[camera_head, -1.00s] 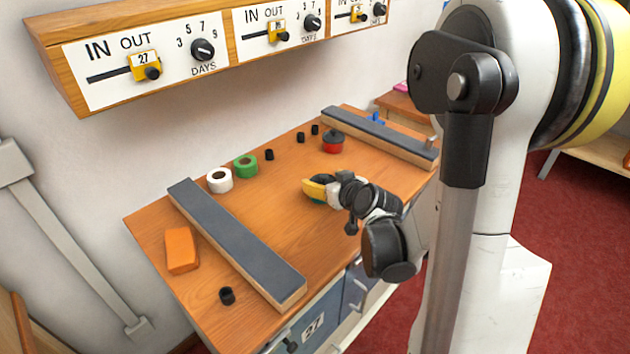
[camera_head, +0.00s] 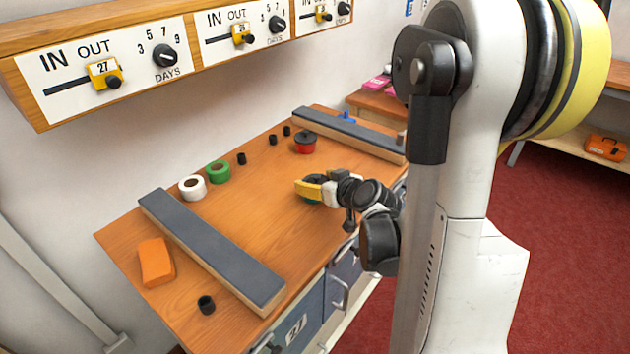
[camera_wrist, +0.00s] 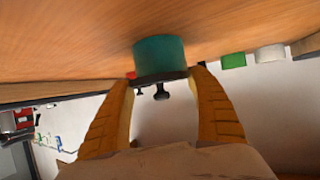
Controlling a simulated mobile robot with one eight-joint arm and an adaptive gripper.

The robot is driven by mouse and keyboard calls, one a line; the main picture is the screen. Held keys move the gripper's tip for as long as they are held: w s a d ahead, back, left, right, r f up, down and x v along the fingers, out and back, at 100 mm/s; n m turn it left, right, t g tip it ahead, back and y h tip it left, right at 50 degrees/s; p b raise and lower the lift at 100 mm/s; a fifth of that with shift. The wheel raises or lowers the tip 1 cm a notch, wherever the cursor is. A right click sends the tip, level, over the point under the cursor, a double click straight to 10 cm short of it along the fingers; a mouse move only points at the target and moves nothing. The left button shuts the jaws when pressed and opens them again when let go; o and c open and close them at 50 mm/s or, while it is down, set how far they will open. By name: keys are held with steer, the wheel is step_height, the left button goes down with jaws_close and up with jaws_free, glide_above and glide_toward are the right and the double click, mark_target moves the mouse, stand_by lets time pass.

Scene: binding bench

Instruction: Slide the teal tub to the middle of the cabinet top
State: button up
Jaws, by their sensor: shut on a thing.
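The teal tub (camera_wrist: 160,56) stands on the wooden cabinet top (camera_head: 255,222), its dark rim between the yellow fingers of my gripper (camera_wrist: 163,82) in the wrist view. In the head view my gripper (camera_head: 308,190) is low over the right-centre part of the top, between the two grey-topped bars. There only a sliver of the teal tub (camera_head: 313,202) shows under the fingers; the rest is hidden. My gripper is shut on the tub.
A long grey-topped bar (camera_head: 205,245) crosses the left side and another (camera_head: 350,132) the right. A red pot (camera_head: 305,144), a green roll (camera_head: 217,172), a white roll (camera_head: 192,187) and small black cylinders line the back. An orange block (camera_head: 156,262) lies far left. The middle is clear.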

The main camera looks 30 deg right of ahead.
steer(key=shift+s+d, duration=0.2)
steer(key=shift+d, duration=0.05)
steer(key=o, duration=1.5)
steer(key=v, duration=1.2)
steer(key=shift+a, duration=0.1)
